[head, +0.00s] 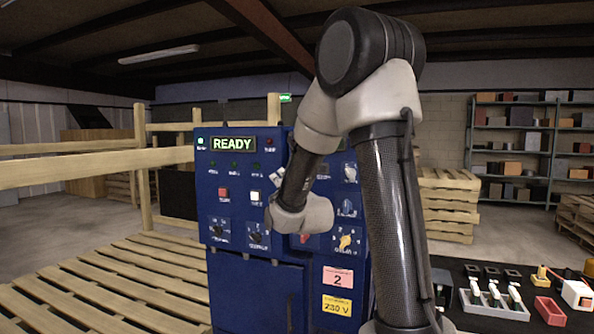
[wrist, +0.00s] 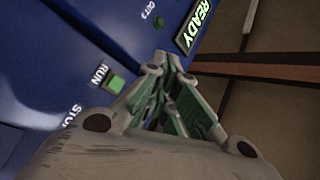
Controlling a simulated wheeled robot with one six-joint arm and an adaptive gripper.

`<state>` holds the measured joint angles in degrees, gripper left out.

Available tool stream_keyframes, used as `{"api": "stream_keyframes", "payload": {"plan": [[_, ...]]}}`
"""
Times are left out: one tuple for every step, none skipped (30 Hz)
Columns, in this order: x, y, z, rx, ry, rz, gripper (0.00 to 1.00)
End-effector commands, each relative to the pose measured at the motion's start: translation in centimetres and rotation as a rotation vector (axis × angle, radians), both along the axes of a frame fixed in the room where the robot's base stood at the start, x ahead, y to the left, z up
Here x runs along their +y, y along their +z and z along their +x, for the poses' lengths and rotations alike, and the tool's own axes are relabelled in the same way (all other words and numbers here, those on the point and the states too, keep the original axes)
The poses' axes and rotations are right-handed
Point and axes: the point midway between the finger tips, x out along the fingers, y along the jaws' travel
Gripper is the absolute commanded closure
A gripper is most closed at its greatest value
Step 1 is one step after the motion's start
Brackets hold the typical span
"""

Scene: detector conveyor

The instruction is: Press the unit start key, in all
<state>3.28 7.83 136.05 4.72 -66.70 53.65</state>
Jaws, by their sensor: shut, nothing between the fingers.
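The blue control unit (head: 262,285) stands in front of me with a lit READY display (head: 233,145), also visible in the wrist view (wrist: 195,25). On its face a red square key (head: 223,193) sits left of a pale, bright square key (head: 256,196). In the wrist view a green square key (wrist: 116,84) sits by the label RUN, with a STOP label (wrist: 72,115) nearby. My gripper (wrist: 170,62) is shut and empty, its fingertips right of the green key in that view; I cannot tell whether they touch the panel. In the head view my arm hides the fingers.
Rotary knobs (head: 257,236) and a yellow knob (head: 346,241) sit lower on the panel. A wooden rail (head: 80,170) and slatted pallet deck (head: 110,290) lie left.

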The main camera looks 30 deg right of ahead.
Motion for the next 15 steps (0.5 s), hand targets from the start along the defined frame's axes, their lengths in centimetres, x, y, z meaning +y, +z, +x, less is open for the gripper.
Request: {"api": "stream_keyframes", "payload": {"plan": [[0.00, 0.27, -0.07, -0.013, 0.003, 0.014, 1.00], [0.00, 0.26, -0.07, -0.014, 0.005, 0.021, 1.00], [0.00, 0.25, -0.07, -0.014, 0.006, 0.026, 1.00], [0.00, 0.24, -0.06, -0.013, 0.007, 0.028, 1.00], [0.00, 0.24, -0.06, -0.013, 0.007, 0.028, 1.00], [0.00, 0.22, -0.06, -0.012, 0.006, 0.028, 1.00], [0.00, 0.22, -0.06, -0.012, 0.006, 0.028, 1.00], [0.00, 0.22, -0.06, -0.012, 0.006, 0.027, 1.00], [0.01, 0.22, -0.06, -0.012, 0.006, 0.027, 1.00], [0.01, 0.21, -0.06, -0.012, 0.007, 0.027, 1.00], [-0.01, 0.21, -0.05, -0.012, 0.007, 0.027, 1.00], [-0.06, 0.20, -0.01, -0.011, 0.005, 0.026, 1.00], [-0.13, 0.21, 0.04, -0.011, 0.005, 0.026, 1.00], [-0.24, 0.21, 0.11, -0.011, 0.005, 0.026, 1.00], [-0.44, 0.21, 0.25, -0.011, 0.005, 0.026, 1.00]]}}
